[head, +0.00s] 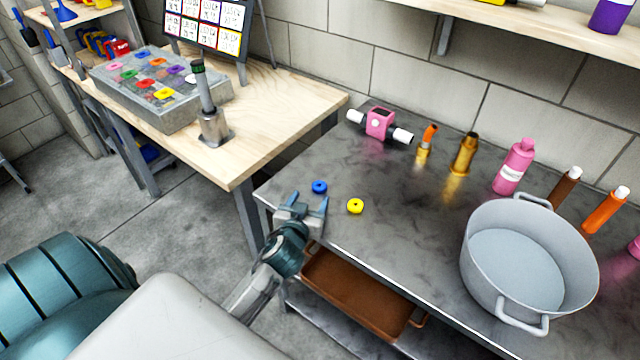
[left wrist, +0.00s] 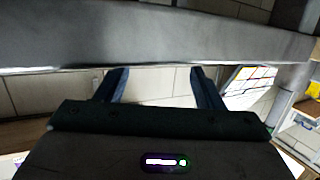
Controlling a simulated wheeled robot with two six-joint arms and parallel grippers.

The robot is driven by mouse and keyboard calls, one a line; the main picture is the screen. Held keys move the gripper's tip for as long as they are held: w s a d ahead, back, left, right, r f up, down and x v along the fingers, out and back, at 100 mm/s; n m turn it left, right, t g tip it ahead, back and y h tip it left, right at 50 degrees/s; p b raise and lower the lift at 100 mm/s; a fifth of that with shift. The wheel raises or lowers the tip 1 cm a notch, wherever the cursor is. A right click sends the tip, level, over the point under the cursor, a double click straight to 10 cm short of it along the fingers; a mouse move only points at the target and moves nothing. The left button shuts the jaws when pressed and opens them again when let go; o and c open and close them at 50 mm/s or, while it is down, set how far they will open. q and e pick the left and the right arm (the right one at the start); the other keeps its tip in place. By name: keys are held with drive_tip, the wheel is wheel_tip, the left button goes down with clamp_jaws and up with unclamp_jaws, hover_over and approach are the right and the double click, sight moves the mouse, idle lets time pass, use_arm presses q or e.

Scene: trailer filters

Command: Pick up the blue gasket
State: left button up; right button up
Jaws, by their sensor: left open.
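The blue gasket (head: 319,187) is a small blue ring lying flat on the dark metal table (head: 400,240), near its left front corner. My left gripper (head: 308,203) is just in front of the gasket at the table's front edge, with its fingers pointing toward it. Its jaws are open and empty. In the left wrist view the two fingers (left wrist: 160,82) stand apart with nothing between them, and the gasket is not visible there. A yellow gasket (head: 355,206) lies to the right of the blue one. My right gripper is not in view.
A large grey pot (head: 530,262) stands at the right of the metal table. Several bottles and a pink device (head: 380,122) line the back. A brown tray (head: 355,295) sits on the lower shelf. A wooden bench (head: 290,100) holds a grey box of coloured rings (head: 140,103).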

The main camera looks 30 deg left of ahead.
sight(319, 187)
use_arm(q)
drive_tip(key=shift+w+a+f, duration=0.15)
drive_tip(key=shift+w+a, duration=0.05)
drive_tip(key=shift+w, duration=0.5)
drive_tip(key=x, duration=0.1)
drive_tip(key=p+x, duration=0.2)
drive_tip(key=x, duration=0.1)
drive_tip(key=shift+w+d, duration=0.25)
drive_tip(key=shift+d, duration=0.05)
drive_tip(key=shift+w+a+f, duration=0.1)
drive_tip(key=shift+w+f, duration=0.1)
drive_tip(key=shift+w, duration=0.1)
drive_tip(key=c, duration=1.1)
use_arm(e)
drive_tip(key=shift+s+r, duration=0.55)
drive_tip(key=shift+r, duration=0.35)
